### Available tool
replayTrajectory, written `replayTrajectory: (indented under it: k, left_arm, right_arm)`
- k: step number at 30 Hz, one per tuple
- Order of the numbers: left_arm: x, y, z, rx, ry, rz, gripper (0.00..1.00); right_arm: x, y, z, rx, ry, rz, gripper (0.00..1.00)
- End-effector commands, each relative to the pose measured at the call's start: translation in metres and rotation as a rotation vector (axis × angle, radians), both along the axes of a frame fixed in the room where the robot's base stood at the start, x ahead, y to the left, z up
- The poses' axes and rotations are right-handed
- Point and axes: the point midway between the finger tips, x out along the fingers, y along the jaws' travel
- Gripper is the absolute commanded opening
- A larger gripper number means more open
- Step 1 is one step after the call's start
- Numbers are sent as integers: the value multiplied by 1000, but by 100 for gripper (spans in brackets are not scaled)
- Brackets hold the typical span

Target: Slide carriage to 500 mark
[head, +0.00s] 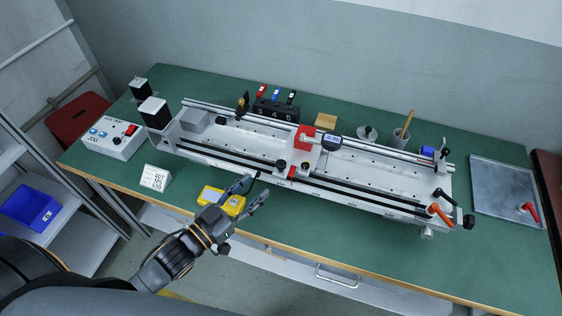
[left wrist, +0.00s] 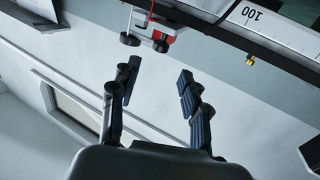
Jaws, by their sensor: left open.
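The carriage (head: 301,155) is a pale block with a red top part and dark knobs. It straddles the rails of the long grey gantry (head: 410,178), near the middle. My left gripper (head: 258,185) is open and empty, just in front of the gantry's front rail and a little left of the carriage. In the left wrist view, the open fingers (left wrist: 158,78) point toward a red and white part with dark round knobs (left wrist: 145,42), apart from it. A white scale (left wrist: 268,20) there shows a 100 mark. A 500 mark cannot be read. My right gripper is not visible.
A yellow box (head: 222,201) lies by my left gripper at the table's front. A white number card (head: 155,178) stands left of it. A control box (head: 115,138) is at the left, and a metal tray (head: 503,188) at the right. Bare green table (head: 350,235) lies in front.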

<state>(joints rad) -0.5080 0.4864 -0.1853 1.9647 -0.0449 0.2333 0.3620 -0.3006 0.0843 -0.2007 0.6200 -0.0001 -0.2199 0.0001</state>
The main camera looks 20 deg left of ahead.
Motion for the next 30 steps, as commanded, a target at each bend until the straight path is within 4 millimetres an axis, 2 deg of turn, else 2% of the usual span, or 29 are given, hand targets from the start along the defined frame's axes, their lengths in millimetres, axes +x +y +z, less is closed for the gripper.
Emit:
replayTrajectory:
  k: [1,9,15,21,30]
  left_arm:
    - [10,-4,3,0,-3,2,46]
    - [56,-25,3,-1,-2,1,46]
    - [84,-37,1,1,0,2,46]
    - [97,-44,0,2,1,1,46]
    - [99,-45,0,2,1,1,46]
  right_arm:
    - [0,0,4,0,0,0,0]
    - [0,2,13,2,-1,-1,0]
    - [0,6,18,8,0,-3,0]
    - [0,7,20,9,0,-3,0]
    - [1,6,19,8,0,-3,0]
